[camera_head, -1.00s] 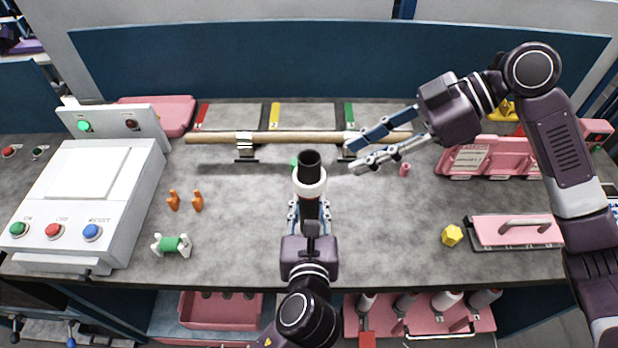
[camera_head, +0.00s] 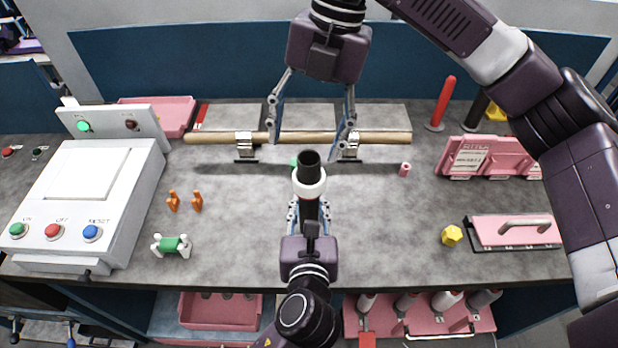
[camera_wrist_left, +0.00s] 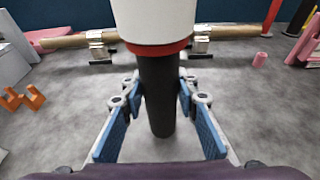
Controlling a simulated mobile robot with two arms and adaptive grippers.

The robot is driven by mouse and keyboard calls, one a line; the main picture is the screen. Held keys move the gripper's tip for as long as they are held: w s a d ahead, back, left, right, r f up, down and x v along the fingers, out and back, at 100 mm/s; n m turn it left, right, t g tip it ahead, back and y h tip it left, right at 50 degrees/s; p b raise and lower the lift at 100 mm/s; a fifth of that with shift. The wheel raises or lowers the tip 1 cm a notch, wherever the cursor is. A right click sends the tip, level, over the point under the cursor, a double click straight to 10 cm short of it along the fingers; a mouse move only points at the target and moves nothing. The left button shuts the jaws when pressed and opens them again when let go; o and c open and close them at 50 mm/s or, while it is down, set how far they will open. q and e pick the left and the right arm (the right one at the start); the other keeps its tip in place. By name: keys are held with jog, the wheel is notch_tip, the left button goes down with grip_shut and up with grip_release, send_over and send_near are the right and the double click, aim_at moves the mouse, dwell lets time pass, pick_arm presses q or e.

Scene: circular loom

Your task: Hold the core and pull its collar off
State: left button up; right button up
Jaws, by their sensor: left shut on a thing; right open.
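The core (camera_head: 310,212) is a black tube held upright, with a white collar (camera_head: 309,182) around its upper part. The core's open top shows above the collar. In the left wrist view the core (camera_wrist_left: 158,95) stands between the blue finger pads and the white collar (camera_wrist_left: 155,20) has a red lower rim. My left gripper (camera_head: 309,214) is shut on the core below the collar. My right gripper (camera_head: 311,138) is open and points down, its fingers spread wide to either side, above and behind the core's top. Nothing is between its fingertips that I can tell is held.
A long wooden rod (camera_head: 215,138) lies across metal clamps behind the core. A white control box (camera_head: 85,200) stands at left. Orange pegs (camera_head: 185,201), a green spool (camera_head: 173,245), a yellow piece (camera_head: 452,235) and a pink cylinder (camera_head: 405,169) lie on the grey table.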

aim_at(310, 175)
jog(key=shift+w+d+f+n+t+h, duration=0.15)
jog(key=shift+f+n+h, duration=0.3)
jog(key=shift+f, duration=1.3)
jog(key=shift+w+f+n+t+h, duration=0.15)
jog(key=shift+f+n+h, duration=0.25)
jog(key=shift+f, duration=1.3)
jog(key=shift+w+d+f+n+t+h, duration=0.15)
jog(key=shift+f+n+h, duration=0.25)
jog(key=shift+f, duration=1.35)
jog(key=shift+c, duration=0.7)
jog(key=c, duration=1.2)
